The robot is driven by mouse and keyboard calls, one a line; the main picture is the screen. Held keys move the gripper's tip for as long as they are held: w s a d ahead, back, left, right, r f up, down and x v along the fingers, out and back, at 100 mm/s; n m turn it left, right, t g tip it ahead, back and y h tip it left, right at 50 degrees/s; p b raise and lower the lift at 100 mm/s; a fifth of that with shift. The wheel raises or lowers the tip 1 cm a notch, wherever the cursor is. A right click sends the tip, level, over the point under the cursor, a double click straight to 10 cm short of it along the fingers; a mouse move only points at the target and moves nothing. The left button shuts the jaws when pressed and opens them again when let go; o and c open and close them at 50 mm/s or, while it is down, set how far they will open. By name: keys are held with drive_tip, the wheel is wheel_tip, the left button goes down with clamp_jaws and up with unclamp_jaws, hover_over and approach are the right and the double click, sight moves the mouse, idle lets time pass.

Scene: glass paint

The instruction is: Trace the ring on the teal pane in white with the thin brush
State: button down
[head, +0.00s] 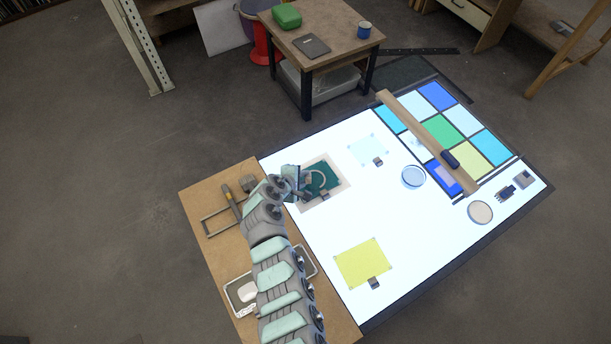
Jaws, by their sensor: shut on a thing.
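The teal pane (331,187) lies on the lit table at its left side, on a pale sheet. A pale curved ring line (322,174) shows on it; its left part is hidden by my gripper, and I cannot tell how much of it is white paint. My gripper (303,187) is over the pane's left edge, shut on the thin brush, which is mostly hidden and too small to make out. I cannot tell whether the tip touches the glass. A tray with white paint (247,291) sits on the wooden side board, partly behind my arm.
A brush rack (217,222) with a thicker brush (231,201) lies left of my arm. A yellow pane (361,262), a pale blue pane (368,149) and round dishes (413,177) lie on the lit table (330,230). A wooden bar (420,135) crosses the coloured panel. The middle is clear.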

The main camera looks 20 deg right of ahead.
drive_tip(key=s+d+p, duration=0.2)
drive_tip(key=s+p, duration=0.4)
drive_tip(key=s, duration=0.1)
drive_tip(key=shift+s+d, duration=0.15)
drive_tip(key=shift+s, duration=0.05)
idle(2.8)
wheel_tip(320, 180, up, 5)
drive_tip(key=p, duration=0.4)
drive_tip(key=shift+p, duration=0.4)
